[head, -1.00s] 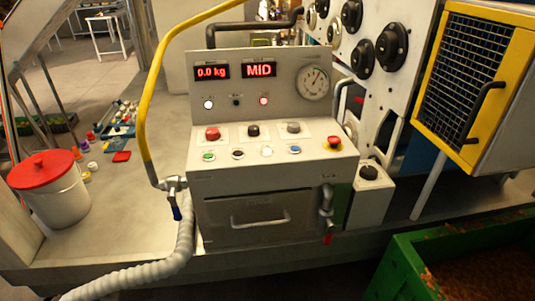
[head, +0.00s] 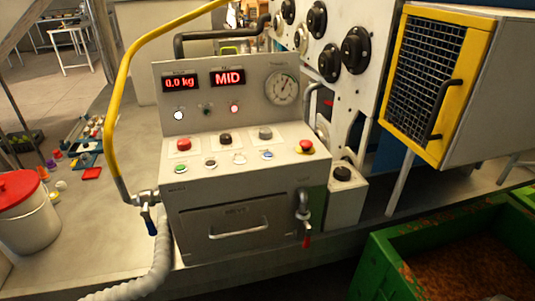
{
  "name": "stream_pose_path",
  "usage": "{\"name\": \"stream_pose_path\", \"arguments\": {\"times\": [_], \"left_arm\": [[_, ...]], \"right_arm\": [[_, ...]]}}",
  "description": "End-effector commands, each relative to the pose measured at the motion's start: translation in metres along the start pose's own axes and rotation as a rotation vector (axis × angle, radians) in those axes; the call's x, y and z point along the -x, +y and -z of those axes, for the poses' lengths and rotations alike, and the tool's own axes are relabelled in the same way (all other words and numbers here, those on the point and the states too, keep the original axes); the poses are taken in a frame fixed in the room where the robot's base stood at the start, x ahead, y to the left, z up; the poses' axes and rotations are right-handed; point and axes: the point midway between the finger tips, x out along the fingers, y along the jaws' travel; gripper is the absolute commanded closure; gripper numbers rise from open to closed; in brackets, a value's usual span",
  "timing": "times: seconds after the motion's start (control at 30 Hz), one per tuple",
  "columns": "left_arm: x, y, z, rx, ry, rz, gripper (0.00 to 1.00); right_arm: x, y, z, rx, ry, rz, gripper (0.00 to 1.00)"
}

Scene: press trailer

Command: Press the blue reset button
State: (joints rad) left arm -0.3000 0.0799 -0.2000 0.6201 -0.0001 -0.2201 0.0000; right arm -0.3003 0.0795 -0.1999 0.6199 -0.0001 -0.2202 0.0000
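The blue reset button (head: 267,155) is a small button at the right of the front row on the sloped top of the grey control box (head: 185,205). In that row a green button (head: 180,167), a dark one (head: 210,163) and a white one (head: 239,159) sit to its left. A red mushroom button on a yellow base (head: 306,147) is to its right. Red, black and grey knobs sit in the row behind. The displays (head: 227,77) read "0.0 kg" and "MID". Neither of my grippers is in the head view.
A yellow pipe (head: 112,120) and a ribbed hose (head: 157,270) run along the box's left side. A valve with a red handle (head: 303,208) sticks out at its front right. A yellow-framed mesh cage (head: 432,70) and a green crate (head: 385,262) stand to the right.

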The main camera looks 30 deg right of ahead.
Motion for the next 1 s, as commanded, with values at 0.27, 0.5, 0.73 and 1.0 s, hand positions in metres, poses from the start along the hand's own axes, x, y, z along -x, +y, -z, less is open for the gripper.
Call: {"name": "stream_pose_path", "arguments": {"times": [0.27,0.5,0.73,1.0], "left_arm": [[0.0,0.0001,0.0002,0.0,0.0,0.0,1.0],[0.0,0.0001,0.0003,0.0,0.0,0.0,1.0],[0.0,0.0001,0.0003,0.0,0.0,0.0,1.0],[0.0,0.0001,0.0003,0.0,0.0,0.0,1.0]], "right_arm": [[0.0,0.0002,0.0001,0.0,0.0,0.0,1.0],[0.0,0.0003,0.0002,0.0,0.0,0.0,1.0],[0.0,0.0003,0.0003,0.0,0.001,0.0,1.0],[0.0,0.0004,0.0003,0.0,0.001,0.0,1.0]]}}
